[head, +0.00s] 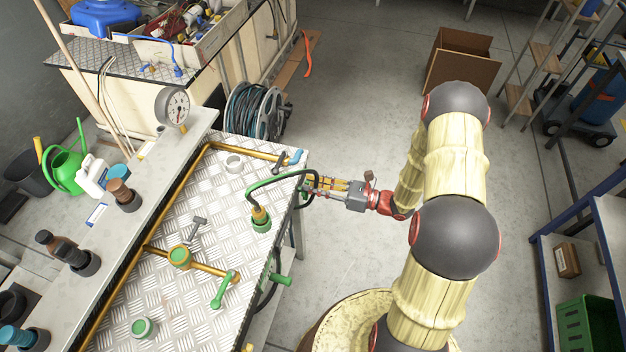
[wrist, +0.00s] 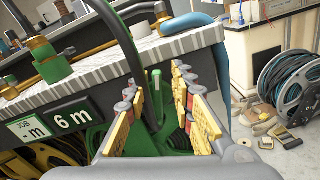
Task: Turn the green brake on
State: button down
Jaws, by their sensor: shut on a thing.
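In the wrist view a slim upright green lever with a pale tip (wrist: 157,82), which looks like the green brake, stands between my gripper's fingers. It rises by a green hose reel (wrist: 176,143) under the table edge. My gripper (wrist: 155,98) has yellow-padded fingers on both sides of the lever and is shut on it; the exact contact is hard to see. In the head view my gripper (head: 318,187) reaches in from the right at the table's right edge. The lever is not clearly visible there.
The metal-topped table (head: 205,225) carries pipes, a green valve handle (head: 224,290) and a T-handled tool (head: 196,228). A "6 m" sign (wrist: 72,118) hangs on its edge. Another reel (head: 255,110) stands behind.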

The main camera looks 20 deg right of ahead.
jog(key=shift+w+d+f+m+p, duration=0.2)
jog(key=shift+f+m+p, duration=0.15)
jog(key=shift+m+p, duration=1.55)
jog(key=shift+w+d+f+m+p, duration=0.1)
jog(key=shift+w+f+m+p, duration=0.2)
jog(key=shift+m+p, duration=1.65)
jog(key=shift+w+d+f+m+p, duration=0.1)
jog(key=shift+f+m+p, duration=0.4)
jog(key=shift+m, duration=2.75)
jog(key=shift+w+r, duration=0.1)
jog(key=c, duration=1.8)
grip_release()
jog(key=o, duration=0.3)
jog(key=shift+o, duration=0.5)
